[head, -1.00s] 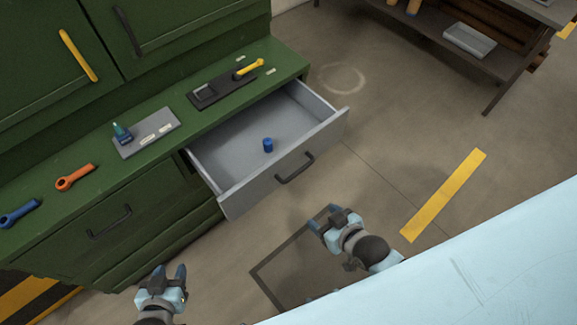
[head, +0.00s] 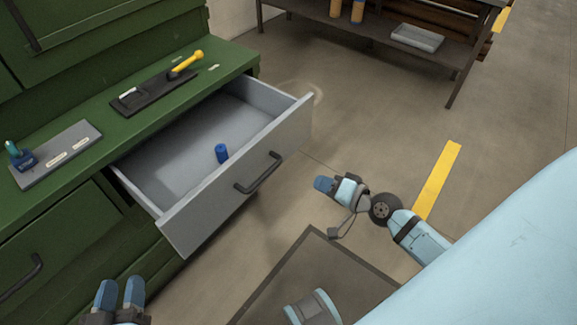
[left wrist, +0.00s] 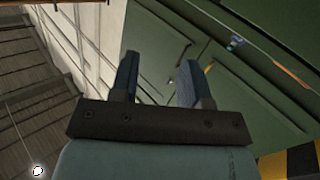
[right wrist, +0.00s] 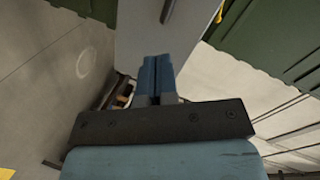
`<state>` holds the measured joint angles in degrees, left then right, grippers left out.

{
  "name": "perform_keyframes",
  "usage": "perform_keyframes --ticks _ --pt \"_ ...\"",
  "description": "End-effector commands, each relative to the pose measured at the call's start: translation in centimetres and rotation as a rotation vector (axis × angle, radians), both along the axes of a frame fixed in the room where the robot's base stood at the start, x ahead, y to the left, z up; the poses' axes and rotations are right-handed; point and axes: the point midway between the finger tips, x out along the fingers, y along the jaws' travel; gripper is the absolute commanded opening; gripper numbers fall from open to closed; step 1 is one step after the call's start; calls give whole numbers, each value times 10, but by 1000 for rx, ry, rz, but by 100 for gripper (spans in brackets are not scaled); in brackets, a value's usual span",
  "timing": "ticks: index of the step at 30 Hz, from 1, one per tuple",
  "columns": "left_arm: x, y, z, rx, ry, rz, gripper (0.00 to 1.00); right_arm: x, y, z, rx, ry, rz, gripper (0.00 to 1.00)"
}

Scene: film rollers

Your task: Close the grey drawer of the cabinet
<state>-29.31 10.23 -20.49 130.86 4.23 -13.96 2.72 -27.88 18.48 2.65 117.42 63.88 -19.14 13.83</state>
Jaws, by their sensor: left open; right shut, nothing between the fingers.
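The grey drawer (head: 240,180) of the green cabinet (head: 60,170) stands pulled out, with a dark bar handle (head: 258,173) on its front. A small blue cylinder (head: 221,153) stands inside it. My right gripper (head: 322,185) is shut and empty, in front of the drawer front and apart from it, right of the handle. In the right wrist view its fingers (right wrist: 157,75) point toward the pale drawer front (right wrist: 155,35). My left gripper (head: 118,290) is open and empty at the lower left, below the cabinet edge. Its spread fingers show in the left wrist view (left wrist: 158,80).
On the cabinet top lie a dark tray with a yellow-handled tool (head: 187,60) and a grey tray (head: 60,155) with a teal-and-blue object. A closed green drawer with a handle (head: 20,280) is at left. A shelf table (head: 380,35) stands at the back. The floor before the drawer is clear.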

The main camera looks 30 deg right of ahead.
Motion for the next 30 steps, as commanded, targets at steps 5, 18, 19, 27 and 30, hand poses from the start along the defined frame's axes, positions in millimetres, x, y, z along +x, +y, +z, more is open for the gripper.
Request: perform_keyframes --ticks 5,18,19,27,30 --pt "-3 -10 -27 -80 -108 -33 43 21 -33 -35 267 -31 -45 0" --pt "-12 -17 -16 -161 -210 -66 43 43 -61 -27 542 -60 -65 0" --pt "-12 -17 -14 -163 -212 -66 43 45 -60 -26 542 -60 -65 0" --pt "-10 -12 -21 -125 -164 -43 43 94 -42 -24 541 -62 -65 0" --pt "-9 -10 -30 -101 -127 -35 43 114 -35 -24 541 -61 -65 0"
